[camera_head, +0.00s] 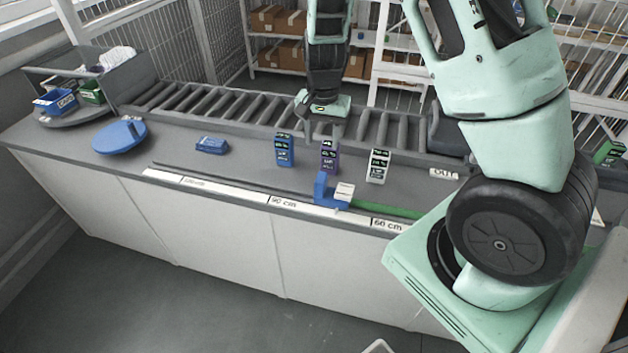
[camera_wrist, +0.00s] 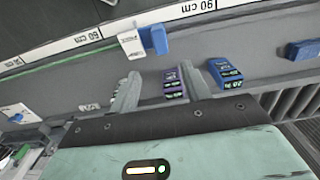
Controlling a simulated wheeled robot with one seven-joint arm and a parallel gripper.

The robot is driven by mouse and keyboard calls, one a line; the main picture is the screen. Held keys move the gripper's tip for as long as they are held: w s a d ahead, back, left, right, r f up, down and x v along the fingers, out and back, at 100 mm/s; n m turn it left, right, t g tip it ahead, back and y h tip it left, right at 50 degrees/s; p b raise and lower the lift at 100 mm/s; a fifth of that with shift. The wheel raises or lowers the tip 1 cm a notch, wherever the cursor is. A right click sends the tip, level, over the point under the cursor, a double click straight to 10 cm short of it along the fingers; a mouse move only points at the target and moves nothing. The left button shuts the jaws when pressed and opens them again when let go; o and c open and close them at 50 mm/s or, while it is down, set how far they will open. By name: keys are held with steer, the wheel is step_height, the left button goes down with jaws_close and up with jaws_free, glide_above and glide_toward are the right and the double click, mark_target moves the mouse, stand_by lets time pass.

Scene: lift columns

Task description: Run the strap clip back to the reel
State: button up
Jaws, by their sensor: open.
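The strap clip, a blue block with a white label plate (camera_head: 335,191), sits at the counter's front edge, on the ruler strip between the 90 cm and 60 cm marks. A green strap (camera_head: 395,211) runs right from it until my arm hides it. I cannot make out the reel. In the wrist view the clip (camera_wrist: 155,40) lies beyond my fingertips, with the strap (camera_wrist: 62,57) running left. My gripper (camera_head: 323,133) is open and apart from the clip, above and behind it near the purple box. It also shows in the wrist view (camera_wrist: 158,82), with nothing held.
A purple box (camera_head: 329,158) stands just behind the clip, between a blue box (camera_head: 284,150) and a white box (camera_head: 378,166). A low blue block (camera_head: 212,145) and a round blue disc (camera_head: 121,136) lie left. Rollers (camera_head: 215,106) run behind. The counter left of the clip is fairly clear.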

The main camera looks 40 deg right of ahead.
mark_target(321, 177)
step_height(321, 177, down, 16)
steer(key=p, duration=0.3)
steer(key=shift+f, duration=0.1)
jaws_close()
